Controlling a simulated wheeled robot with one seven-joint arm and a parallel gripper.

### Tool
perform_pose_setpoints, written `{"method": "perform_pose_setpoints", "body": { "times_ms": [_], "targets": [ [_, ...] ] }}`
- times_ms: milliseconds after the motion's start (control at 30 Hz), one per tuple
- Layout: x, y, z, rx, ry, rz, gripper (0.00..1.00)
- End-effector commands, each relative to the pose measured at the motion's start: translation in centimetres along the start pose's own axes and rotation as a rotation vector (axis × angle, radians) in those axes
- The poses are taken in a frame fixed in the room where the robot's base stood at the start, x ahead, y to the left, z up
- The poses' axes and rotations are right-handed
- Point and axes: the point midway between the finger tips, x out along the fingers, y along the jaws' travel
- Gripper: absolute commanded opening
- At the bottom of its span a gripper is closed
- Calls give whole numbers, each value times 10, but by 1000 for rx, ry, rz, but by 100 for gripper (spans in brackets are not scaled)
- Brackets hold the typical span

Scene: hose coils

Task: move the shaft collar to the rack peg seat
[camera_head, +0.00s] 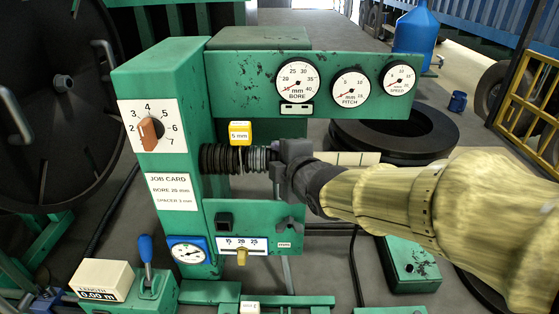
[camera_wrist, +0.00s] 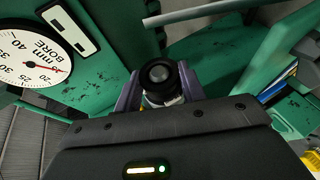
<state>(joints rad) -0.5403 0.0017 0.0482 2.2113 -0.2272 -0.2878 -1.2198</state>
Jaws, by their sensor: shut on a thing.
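My gripper (camera_head: 281,168) is at the right end of a horizontal shaft carrying a row of dark rings (camera_head: 232,159), in front of the green machine. In the wrist view its two grey-purple fingers (camera_wrist: 160,90) are shut on a small dark round part (camera_wrist: 160,74), which I take to be the shaft collar. The fingers and wrist hide most of this part in the head view. I cannot tell whether it still touches the shaft. I cannot make out the rack peg seat with certainty in either view.
The green machine post (camera_head: 190,85) carries a numbered dial (camera_head: 149,132) and a job card (camera_head: 168,192). A beam with three gauges (camera_head: 297,82) runs above my gripper. A yellow 5 mm block (camera_head: 240,133) sits above the rings. A black tyre-like coil (camera_head: 410,128) lies behind my arm.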

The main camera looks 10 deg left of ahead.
Motion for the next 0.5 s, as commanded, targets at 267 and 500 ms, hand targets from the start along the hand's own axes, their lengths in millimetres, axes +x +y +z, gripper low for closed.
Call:
{"method": "perform_pose_setpoints", "body": {
  "times_ms": [267, 500],
  "targets": [
    [0, 0, 0, 0, 0, 1, 0],
    [-1, 0, 2, 0, -1, 0, 0]
  ]
}}
